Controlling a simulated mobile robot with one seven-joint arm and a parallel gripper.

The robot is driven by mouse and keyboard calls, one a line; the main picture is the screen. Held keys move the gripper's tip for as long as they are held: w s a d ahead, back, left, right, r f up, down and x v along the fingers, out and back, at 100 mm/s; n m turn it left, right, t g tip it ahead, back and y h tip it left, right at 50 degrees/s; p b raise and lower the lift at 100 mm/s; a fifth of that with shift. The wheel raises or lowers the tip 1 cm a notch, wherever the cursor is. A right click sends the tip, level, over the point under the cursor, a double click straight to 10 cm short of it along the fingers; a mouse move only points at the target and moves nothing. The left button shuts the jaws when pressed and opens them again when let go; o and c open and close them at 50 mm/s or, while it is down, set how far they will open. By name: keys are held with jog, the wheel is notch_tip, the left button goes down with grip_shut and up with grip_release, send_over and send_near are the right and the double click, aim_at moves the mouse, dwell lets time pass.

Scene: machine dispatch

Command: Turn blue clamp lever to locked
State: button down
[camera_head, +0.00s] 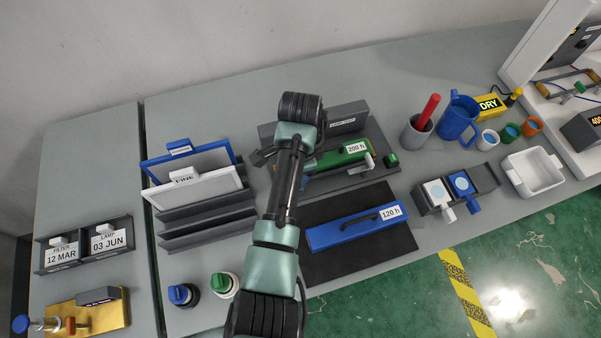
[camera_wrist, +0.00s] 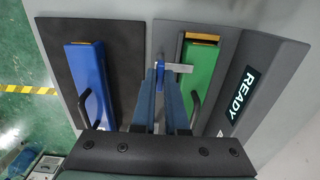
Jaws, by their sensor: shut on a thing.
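The clamp lever (camera_wrist: 180,68) shows in the wrist view as a grey bar with a blue part, at the upper corner of the green 200 h module. Its grey bar reaches over the module's edge. My gripper (camera_wrist: 164,82) is shut on the lever's blue part, and the fingers hide most of it. The green module (camera_head: 345,158) lies in the grey fixture (camera_head: 378,138).
A blue 120 h module (camera_head: 330,233) lies on a dark mat (camera_head: 345,262) beside the fixture. A READY display (camera_wrist: 240,92) runs along the fixture's back. A rack with panels (camera_head: 205,222) stands to the left; cups and a white tray (camera_head: 546,181) stand to the right.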

jog(key=c, duration=0.9)
grip_release()
jog(key=shift+c, duration=0.2)
notch_tip(320, 180, up, 13)
jog(key=p, duration=0.2)
